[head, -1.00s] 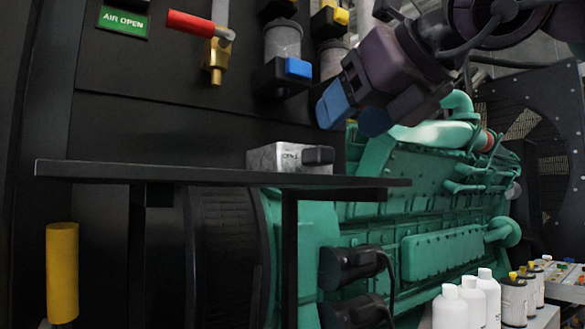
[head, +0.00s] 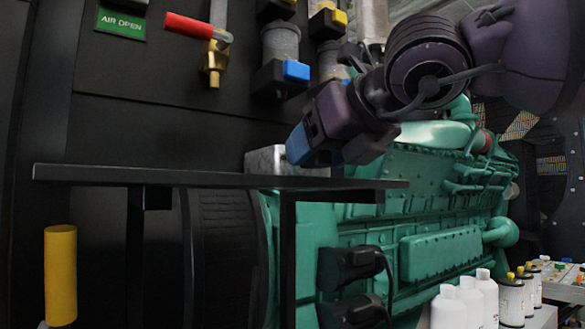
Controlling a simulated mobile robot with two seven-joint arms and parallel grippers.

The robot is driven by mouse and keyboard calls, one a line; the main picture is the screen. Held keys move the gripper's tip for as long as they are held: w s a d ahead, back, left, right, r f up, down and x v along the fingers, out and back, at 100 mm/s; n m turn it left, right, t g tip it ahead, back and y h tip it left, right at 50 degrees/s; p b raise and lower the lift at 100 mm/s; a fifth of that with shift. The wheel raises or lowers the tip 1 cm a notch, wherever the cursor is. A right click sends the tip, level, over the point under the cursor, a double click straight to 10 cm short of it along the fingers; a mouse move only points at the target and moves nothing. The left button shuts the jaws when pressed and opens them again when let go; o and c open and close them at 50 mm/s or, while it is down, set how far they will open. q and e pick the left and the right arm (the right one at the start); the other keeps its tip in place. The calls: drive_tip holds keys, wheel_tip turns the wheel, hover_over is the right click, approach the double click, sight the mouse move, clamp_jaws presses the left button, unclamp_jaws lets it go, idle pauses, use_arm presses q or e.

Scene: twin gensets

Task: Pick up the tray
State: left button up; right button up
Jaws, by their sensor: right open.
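The only tray-like thing I see is a low grey metal box (head: 262,160), which I take to be the tray. It sits on a black shelf (head: 120,174) toward the shelf's right part. My right gripper (head: 312,152) is open, with blue on its fingers, and overlaps the right end of the tray in the head view. It hides the dark handle-like part at that end. I cannot tell whether the fingers touch it. My left gripper is not in view.
A red-handled brass valve (head: 200,35) and cylindrical filters (head: 281,45) hang on the black panel above the shelf. A green engine (head: 430,240) stands behind at right. White bottles (head: 470,300) stand at lower right, and a yellow cylinder (head: 60,275) at lower left.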

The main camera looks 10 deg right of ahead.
clamp_jaws()
drive_tip(key=shift+r, duration=0.1)
